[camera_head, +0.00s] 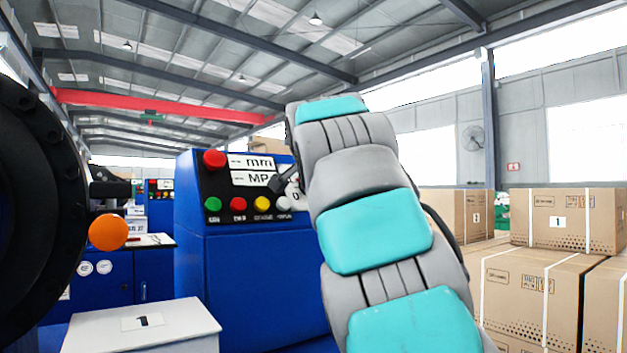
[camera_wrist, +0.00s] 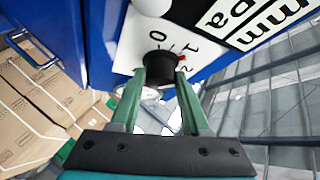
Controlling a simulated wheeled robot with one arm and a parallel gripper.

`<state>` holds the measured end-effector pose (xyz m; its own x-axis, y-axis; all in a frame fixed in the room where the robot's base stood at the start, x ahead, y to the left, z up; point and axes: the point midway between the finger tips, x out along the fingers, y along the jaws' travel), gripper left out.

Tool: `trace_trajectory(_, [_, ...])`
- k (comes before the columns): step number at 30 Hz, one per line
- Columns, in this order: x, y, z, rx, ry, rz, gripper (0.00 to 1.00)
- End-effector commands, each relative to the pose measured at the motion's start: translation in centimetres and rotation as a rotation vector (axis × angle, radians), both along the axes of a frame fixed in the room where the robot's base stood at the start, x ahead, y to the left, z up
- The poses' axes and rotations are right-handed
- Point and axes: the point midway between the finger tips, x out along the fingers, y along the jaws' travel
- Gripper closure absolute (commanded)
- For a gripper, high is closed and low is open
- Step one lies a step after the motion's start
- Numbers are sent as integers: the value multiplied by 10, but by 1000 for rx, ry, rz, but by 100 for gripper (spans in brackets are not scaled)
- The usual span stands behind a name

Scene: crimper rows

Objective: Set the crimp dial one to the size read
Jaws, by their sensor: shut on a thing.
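The black crimp dial (camera_wrist: 160,66) sits on a white plate (camera_wrist: 138,45) with 0, 1 and 2 printed round it, in the wrist view. My gripper (camera_wrist: 161,76) has its green fingers shut on the dial, one on each side. In the head view my gripper (camera_head: 284,182) is at the right edge of the blue machine's panel (camera_head: 222,190), and my arm hides most of the dial. The mm display (camera_head: 251,162) and the MPa display (camera_head: 252,179) show only dashes.
A red knob (camera_head: 214,159) and a row of coloured buttons (camera_head: 238,204) are on the panel. A white box (camera_head: 142,326) marked 1 stands in front. A large black ring (camera_head: 40,200) and an orange ball (camera_head: 108,232) are at the left. Cartons (camera_head: 540,285) stand at the right.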

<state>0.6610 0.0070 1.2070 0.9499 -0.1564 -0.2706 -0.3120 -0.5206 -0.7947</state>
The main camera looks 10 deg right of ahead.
Motion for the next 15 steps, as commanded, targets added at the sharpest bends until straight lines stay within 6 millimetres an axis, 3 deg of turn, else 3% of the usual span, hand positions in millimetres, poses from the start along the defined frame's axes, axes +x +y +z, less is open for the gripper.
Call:
trace_trajectory(13, [0,0,1,3,-1,-3,100])
trace_trajectory(14, [0,0,1,3,0,-2,50])
trace_trajectory(15, [0,0,1,3,0,-2,46])
